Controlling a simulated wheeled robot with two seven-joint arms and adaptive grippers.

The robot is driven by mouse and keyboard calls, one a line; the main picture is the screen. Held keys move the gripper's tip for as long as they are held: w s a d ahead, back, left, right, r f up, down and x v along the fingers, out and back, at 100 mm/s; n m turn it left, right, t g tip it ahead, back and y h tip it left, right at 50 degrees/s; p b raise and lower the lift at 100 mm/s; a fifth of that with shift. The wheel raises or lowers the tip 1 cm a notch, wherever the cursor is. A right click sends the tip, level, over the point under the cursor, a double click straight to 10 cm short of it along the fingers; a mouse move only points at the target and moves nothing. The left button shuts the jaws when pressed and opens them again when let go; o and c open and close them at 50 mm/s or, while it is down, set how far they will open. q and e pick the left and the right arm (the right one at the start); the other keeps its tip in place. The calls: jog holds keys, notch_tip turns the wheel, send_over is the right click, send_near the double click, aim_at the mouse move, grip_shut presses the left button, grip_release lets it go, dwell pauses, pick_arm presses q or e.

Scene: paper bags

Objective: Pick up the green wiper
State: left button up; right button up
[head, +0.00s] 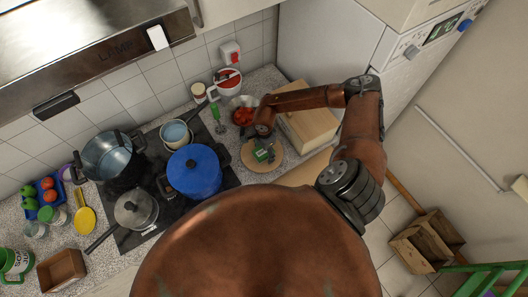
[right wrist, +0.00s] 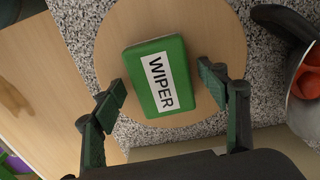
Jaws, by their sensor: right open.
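The green wiper (right wrist: 157,77) is a green block with a white label reading "WIPER". It lies on a round wooden board (right wrist: 205,25) on the counter. In the head view the wiper (head: 263,154) shows small on the board (head: 247,163), partly covered by my right gripper. My right gripper (right wrist: 165,92) is open, with one finger on each side of the wiper in the right wrist view. I cannot tell whether the fingers are at the wiper's height. My left gripper is not in view.
A metal bowl with red items (head: 243,112) stands just behind the board. A wooden box (head: 308,127) is close on the right. A blue pot (head: 194,172) stands on the stove to the left.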

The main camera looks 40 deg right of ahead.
aim_at(263, 152)
jog(key=shift+w, duration=0.2)
jog(key=c, duration=1.2)
jog(key=shift+s, duration=0.1)
jog(key=shift+c, duration=0.2)
jog(key=shift+r+b, duration=0.35)
jog(key=shift+r, duration=0.05)
jog(key=r+b, duration=0.1)
jog(key=r, duration=0.1)
jog(key=shift+a+r+b, duration=0.35)
jog(key=s+a+r+b, duration=0.4)
jog(key=a+r, duration=0.5)
jog(key=a, duration=0.3)
jog(key=shift+s+r+b, duration=0.3)
jog(key=shift+s+b, duration=0.1)
jog(key=shift+s, duration=0.35)
